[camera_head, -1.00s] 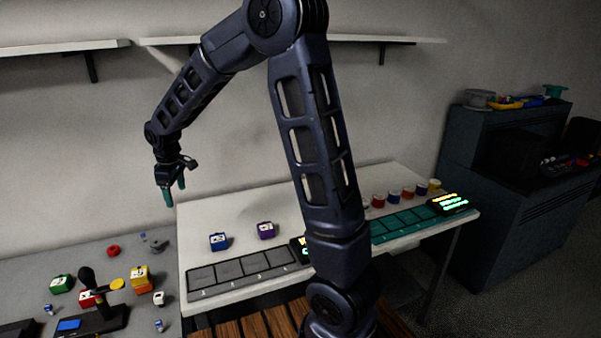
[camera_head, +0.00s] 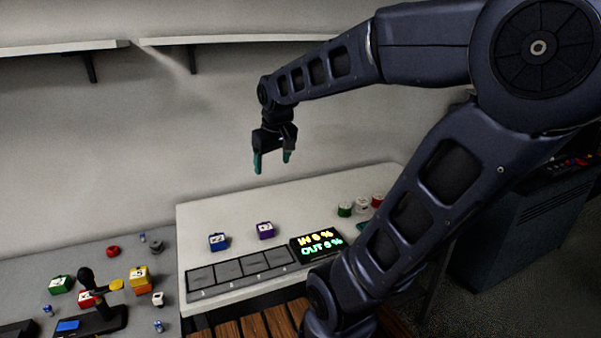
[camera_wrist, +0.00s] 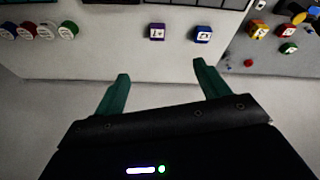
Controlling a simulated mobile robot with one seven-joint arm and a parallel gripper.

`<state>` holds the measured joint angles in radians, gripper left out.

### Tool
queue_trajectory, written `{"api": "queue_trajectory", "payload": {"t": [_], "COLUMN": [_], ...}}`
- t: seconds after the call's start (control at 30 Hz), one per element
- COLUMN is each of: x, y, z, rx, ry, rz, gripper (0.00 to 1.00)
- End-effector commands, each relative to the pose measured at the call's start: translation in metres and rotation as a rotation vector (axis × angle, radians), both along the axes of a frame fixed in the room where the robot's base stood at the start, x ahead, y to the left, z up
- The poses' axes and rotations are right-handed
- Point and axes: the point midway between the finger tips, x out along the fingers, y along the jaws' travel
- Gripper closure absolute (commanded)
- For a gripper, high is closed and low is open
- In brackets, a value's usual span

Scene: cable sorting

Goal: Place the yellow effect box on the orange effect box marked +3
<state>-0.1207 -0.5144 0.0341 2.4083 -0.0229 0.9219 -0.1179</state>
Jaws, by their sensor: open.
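The yellow effect box (camera_head: 139,272) is on the grey table at lower left in the head view. It appears to rest on the orange effect box (camera_head: 144,289), which shows just below it, partly hidden. I cannot read a +3 mark on it. The yellow box also shows at the upper right of the wrist view (camera_wrist: 258,27). My gripper (camera_head: 272,163) is open and empty, raised above the white table, well to the right of both boxes. Its two green fingers are spread apart in the wrist view (camera_wrist: 161,72).
Blue (camera_head: 218,242) and purple (camera_head: 266,231) boxes stand on the white table (camera_head: 225,210) behind a grey slot strip and lit display (camera_head: 317,243). Red (camera_head: 87,298) and green (camera_head: 61,284) boxes and a black joystick device (camera_head: 100,318) with a yellow disc stand near the yellow box.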

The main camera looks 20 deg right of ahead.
Motion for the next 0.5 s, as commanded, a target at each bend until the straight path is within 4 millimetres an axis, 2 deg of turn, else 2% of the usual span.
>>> {"api": "queue_trajectory", "payload": {"t": [0.03,0.2,0.33,0.5], "x": [-0.014,-0.052,-0.072,-0.083], "y": [-0.01,-0.033,-0.043,-0.048], "z": [0.001,-0.001,-0.005,-0.008], "rx": [0.012,0.05,0.071,0.084], "ry": [-0.014,-0.047,-0.063,-0.07], "rz": [-0.042,-0.165,-0.228,-0.264], "gripper": [0.26,0.26,0.26,0.26]}}
